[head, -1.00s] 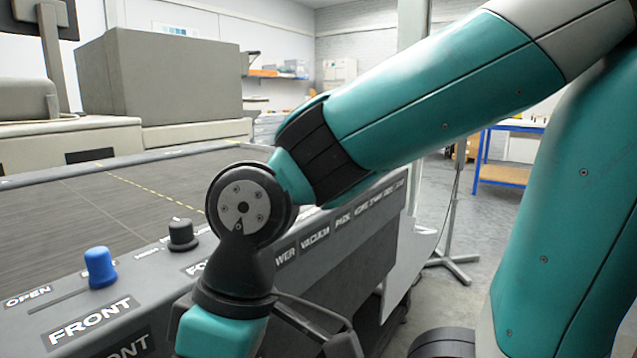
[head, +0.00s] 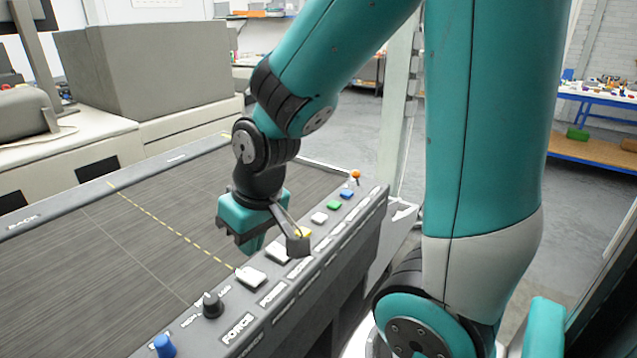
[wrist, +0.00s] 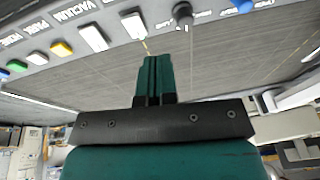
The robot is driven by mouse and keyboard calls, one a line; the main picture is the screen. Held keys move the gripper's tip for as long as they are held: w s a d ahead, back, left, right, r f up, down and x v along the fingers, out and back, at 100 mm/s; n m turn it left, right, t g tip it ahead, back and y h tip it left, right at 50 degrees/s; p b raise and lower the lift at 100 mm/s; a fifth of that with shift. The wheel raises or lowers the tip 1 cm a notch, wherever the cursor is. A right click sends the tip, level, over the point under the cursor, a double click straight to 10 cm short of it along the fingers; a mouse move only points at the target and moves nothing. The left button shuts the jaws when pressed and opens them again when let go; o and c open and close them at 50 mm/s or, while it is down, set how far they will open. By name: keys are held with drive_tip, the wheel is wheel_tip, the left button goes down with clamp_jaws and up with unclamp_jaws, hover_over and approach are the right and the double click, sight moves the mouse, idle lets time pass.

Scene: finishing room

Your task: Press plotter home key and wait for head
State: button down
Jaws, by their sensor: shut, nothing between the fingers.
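The plotter's grey control panel (head: 345,215) runs along the near edge of its dark flat bed (head: 110,250). Along it are two white keys (head: 251,276), a yellow key (head: 303,233), another white key (head: 319,218), a green key (head: 334,205) and a blue key (head: 347,194). My gripper (head: 254,244) is shut and empty, over the bed beside the keys. Its teal fingers (wrist: 155,62) also show in the wrist view. Part of the yellow key is hidden by my wrist. I cannot make out a plotter head.
A black knob (head: 212,305) and a blue knob (head: 164,346) stand nearer on the panel. An orange-topped post (head: 356,175) is at its far end. A large grey box (head: 145,68) stands behind the bed. Grey floor is open to the right.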

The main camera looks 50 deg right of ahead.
drive_tip(key=w+d+r+m+t+p, duration=0.1)
drive_tip(key=w+d+r+m+p, duration=0.25)
drive_tip(key=d, duration=0.25)
drive_tip(key=m+t+h, duration=0.4)
drive_tip(key=m+t, duration=0.1)
drive_tip(key=m, duration=0.5)
hover_over(322, 216)
wheel_tip(322, 216, down, 7)
drive_tip(key=shift+r, duration=0.15)
drive_tip(key=shift+a, duration=0.1)
wheel_tip(322, 216, down, 9)
drive_tip(key=b, duration=0.6)
drive_tip(key=shift+r+b, duration=0.1)
drive_tip(key=shift+b, duration=0.25)
drive_tip(key=shift+f+b, duration=0.4)
drive_tip(key=shift+b, duration=0.05)
